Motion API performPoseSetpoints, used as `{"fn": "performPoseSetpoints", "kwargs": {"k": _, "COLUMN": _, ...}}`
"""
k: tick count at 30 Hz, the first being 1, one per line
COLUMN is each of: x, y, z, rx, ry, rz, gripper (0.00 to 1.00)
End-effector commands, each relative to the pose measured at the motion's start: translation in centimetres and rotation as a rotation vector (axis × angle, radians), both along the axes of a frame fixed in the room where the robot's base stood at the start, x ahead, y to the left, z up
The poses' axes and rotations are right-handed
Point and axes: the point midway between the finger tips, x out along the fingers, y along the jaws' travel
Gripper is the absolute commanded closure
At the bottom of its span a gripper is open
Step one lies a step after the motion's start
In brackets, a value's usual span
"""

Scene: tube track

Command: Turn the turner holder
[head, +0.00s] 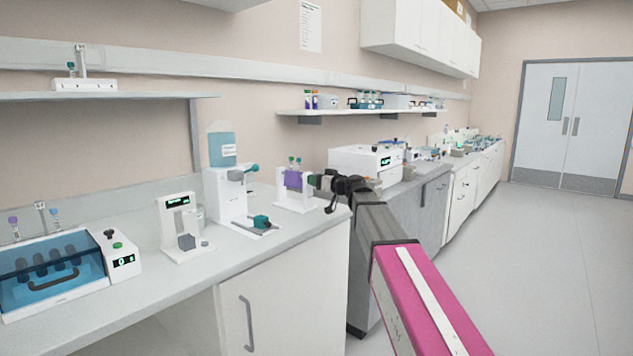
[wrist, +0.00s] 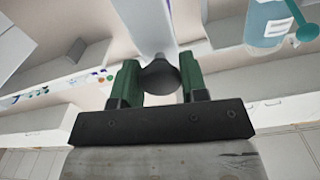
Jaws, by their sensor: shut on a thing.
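The turner holder is a white stand (head: 296,203) on the left bench with a purple holder part (head: 292,180). Capped tubes (head: 294,162) stand upright in its top. My gripper (head: 315,180) comes from the right, level with the purple part. In the wrist view my gripper (wrist: 159,66) has its two green fingers on either side of a dark round knob (wrist: 160,78), and it is shut on that knob. A pale part of the stand (wrist: 143,28) rises behind the knob. The far side of the holder is hidden.
A white dispenser with a blue bottle (head: 222,148) stands left of the holder; the bottle also shows in the wrist view (wrist: 266,24). A small white device (head: 184,228) and a blue-lidded machine (head: 52,272) are further left. A white box device (head: 366,160) is behind my arm.

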Motion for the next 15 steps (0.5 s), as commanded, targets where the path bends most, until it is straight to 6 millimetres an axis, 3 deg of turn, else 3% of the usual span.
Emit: {"fn": "performPoseSetpoints", "kwargs": {"k": 15, "x": -0.02, "y": -0.01, "z": 0.01, "rx": 0.159, "ry": 0.203, "rz": 0.0, "gripper": 0.84}}
